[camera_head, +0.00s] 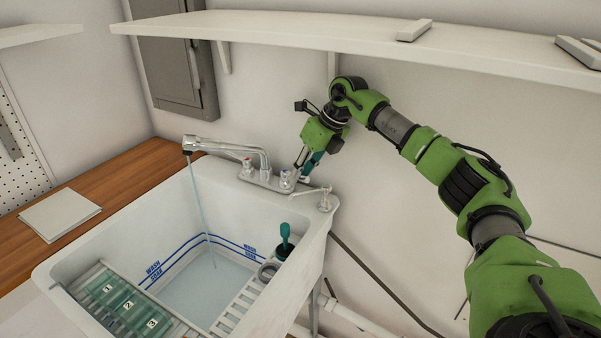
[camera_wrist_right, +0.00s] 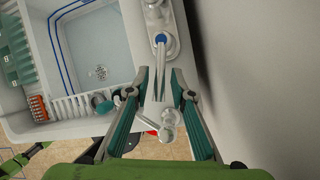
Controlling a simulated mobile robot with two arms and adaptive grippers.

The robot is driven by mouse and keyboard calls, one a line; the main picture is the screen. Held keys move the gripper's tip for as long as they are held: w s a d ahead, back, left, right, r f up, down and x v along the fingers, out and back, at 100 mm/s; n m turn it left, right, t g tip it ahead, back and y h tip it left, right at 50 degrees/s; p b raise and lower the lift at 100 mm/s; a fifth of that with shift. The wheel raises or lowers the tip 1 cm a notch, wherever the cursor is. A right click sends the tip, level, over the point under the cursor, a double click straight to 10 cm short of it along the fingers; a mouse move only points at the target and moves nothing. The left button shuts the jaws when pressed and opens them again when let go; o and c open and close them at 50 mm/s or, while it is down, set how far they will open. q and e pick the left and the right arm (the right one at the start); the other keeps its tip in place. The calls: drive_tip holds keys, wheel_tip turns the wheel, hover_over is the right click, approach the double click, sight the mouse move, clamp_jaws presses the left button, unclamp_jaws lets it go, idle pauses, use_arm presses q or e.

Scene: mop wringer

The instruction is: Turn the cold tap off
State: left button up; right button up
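The cold tap, with its blue cap (camera_wrist_right: 161,38), stands on the sink's faucet ledge; in the head view the tap (camera_head: 285,178) is just left of my right gripper. Its lever reaches from the cap toward my fingers in the wrist view. My right gripper (camera_wrist_right: 159,72) is open, its fingertips on either side of the lever's line; I cannot tell whether they touch it. In the head view the right gripper (camera_head: 299,174) points down at the ledge. Water (camera_head: 200,205) runs from the chrome spout (camera_head: 190,142) into the sink. My left gripper is not seen.
The red-marked tap (camera_head: 247,166) stands left of the cold one. A chrome pump (camera_head: 325,200) stands on the ledge's right corner and shows below my fingers in the wrist view (camera_wrist_right: 168,120). The white sink (camera_head: 309,252) holds numbered green items (camera_head: 128,308). A shelf (camera_head: 290,32) hangs above.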

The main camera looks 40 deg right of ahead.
drive_tip(key=v, duration=0.7)
drive_tip(key=shift+s+r, duration=0.15)
drive_tip(key=shift+r, duration=0.1)
drive_tip(key=shift+d, duration=0.1)
